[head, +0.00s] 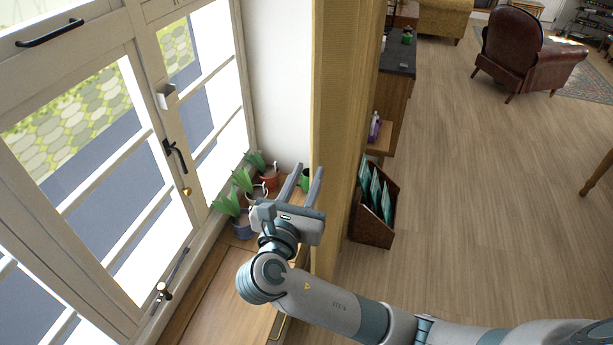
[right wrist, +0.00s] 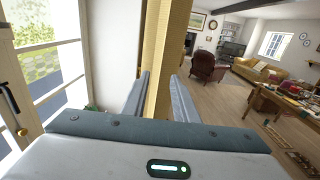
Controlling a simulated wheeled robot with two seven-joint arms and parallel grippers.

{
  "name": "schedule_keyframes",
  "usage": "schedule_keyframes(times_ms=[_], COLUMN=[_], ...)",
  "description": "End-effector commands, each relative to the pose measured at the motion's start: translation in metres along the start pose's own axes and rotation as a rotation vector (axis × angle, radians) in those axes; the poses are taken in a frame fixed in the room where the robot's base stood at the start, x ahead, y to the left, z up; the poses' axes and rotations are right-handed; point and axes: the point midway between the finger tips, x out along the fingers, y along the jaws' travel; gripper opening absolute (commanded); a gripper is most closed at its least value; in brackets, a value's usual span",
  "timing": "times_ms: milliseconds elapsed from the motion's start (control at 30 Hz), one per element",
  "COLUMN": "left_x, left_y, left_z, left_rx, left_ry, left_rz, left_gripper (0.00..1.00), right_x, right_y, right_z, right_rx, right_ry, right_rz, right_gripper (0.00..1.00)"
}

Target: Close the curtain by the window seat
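The mustard-yellow curtain (head: 343,110) hangs as a narrow, gathered vertical strip at the right end of the window recess. My right gripper (head: 306,170) is open at the curtain's left edge, above the window seat. In the right wrist view the curtain (right wrist: 168,50) shows between the two fingers of the gripper (right wrist: 161,82), with gaps at the sides. I cannot tell whether it lies between the fingertips or beyond them. The wooden window seat (head: 208,302) runs under the window (head: 110,150). The window is uncovered. My left gripper is not in view.
Several potted plants (head: 240,203) stand on the sill just left of my right gripper. A wooden rack (head: 372,228) stands on the floor right of the curtain. A brown leather armchair (head: 525,50) is further back. The wooden floor (head: 480,220) between is clear.

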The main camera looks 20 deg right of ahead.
Motion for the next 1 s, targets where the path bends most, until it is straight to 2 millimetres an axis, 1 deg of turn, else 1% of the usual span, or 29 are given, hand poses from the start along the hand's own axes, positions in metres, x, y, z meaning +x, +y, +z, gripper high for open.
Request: schedule_keyframes(times_ms=[67,167,200,1000], left_x=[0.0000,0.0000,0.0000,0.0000], left_y=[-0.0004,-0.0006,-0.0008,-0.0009], left_z=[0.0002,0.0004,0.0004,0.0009], left_rx=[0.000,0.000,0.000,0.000], left_ry=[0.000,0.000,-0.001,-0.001], left_rz=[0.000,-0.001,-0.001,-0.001], left_gripper=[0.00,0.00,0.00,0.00], right_x=[-0.0001,-0.0002,-0.0003,-0.0004], right_y=[0.0000,0.0000,0.0000,0.0000], right_z=[0.0000,0.0000,0.0000,0.0000], right_rx=[0.000,0.000,0.000,0.000], right_ry=[0.000,0.000,0.000,0.000], right_rz=[0.000,0.000,0.000,0.000], right_gripper=[0.27,0.05,0.00,0.00])
